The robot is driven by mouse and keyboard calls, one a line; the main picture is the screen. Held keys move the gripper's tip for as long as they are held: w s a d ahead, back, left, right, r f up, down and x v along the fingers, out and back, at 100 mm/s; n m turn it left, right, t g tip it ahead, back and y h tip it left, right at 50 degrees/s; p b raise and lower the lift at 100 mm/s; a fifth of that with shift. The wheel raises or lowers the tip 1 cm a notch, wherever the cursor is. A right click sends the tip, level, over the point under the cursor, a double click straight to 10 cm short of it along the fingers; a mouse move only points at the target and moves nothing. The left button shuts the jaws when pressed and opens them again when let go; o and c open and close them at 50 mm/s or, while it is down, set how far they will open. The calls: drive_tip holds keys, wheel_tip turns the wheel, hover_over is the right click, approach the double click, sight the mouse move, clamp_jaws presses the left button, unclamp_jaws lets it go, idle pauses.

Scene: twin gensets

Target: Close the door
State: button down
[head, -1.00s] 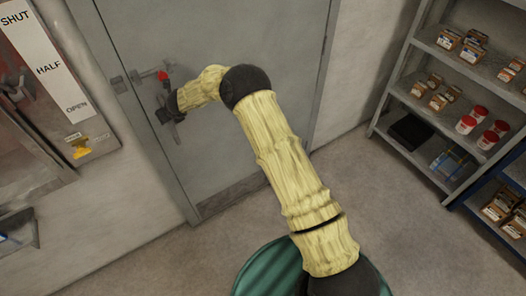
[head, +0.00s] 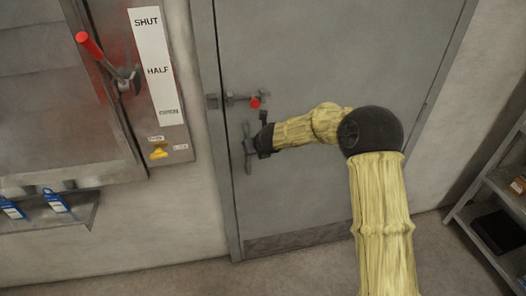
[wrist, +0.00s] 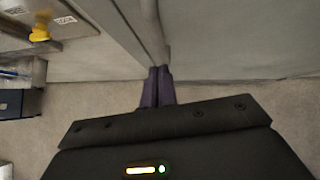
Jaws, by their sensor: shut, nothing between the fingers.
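The grey door (head: 340,50) stands in its frame (head: 220,150) and looks flush or nearly so; I cannot tell whether a small gap is left. A slide bolt with a red knob (head: 255,102) is near its left edge. A handle (head: 249,150) is below the bolt. My gripper (head: 253,143) is at the handle, partly hiding it; contact cannot be made out. In the wrist view, my gripper's dark purple fingers (wrist: 157,88) are together and empty, close to a grey vertical edge.
Left of the door is a wall panel (head: 160,75) marked SHUT, HALF and OPEN, with a red-handled lever (head: 90,45) and a yellow knob (head: 158,153). A ledge with blue tags (head: 55,202) is below. A shelf (head: 490,215) stands at right. The floor before the door is clear.

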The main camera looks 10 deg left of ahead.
drive_tip(key=v, duration=0.7)
drive_tip(key=shift+s+d, duration=0.15)
drive_tip(key=shift+d, duration=0.25)
drive_tip(key=shift+r, duration=0.1)
drive_tip(key=s+d+f+n+g+h, duration=0.1)
drive_tip(key=s+d+n+g+h, duration=0.3)
drive_tip(key=s+d+n, duration=2.3)
drive_tip(key=d+n+h, duration=0.1)
drive_tip(key=d+n, duration=0.1)
drive_tip(key=d, duration=0.1)
drive_tip(key=shift+s+d+f+g, duration=0.25)
drive_tip(key=shift+s+f+g, duration=0.05)
drive_tip(key=shift+f, duration=0.05)
drive_tip(key=shift+w, duration=0.15)
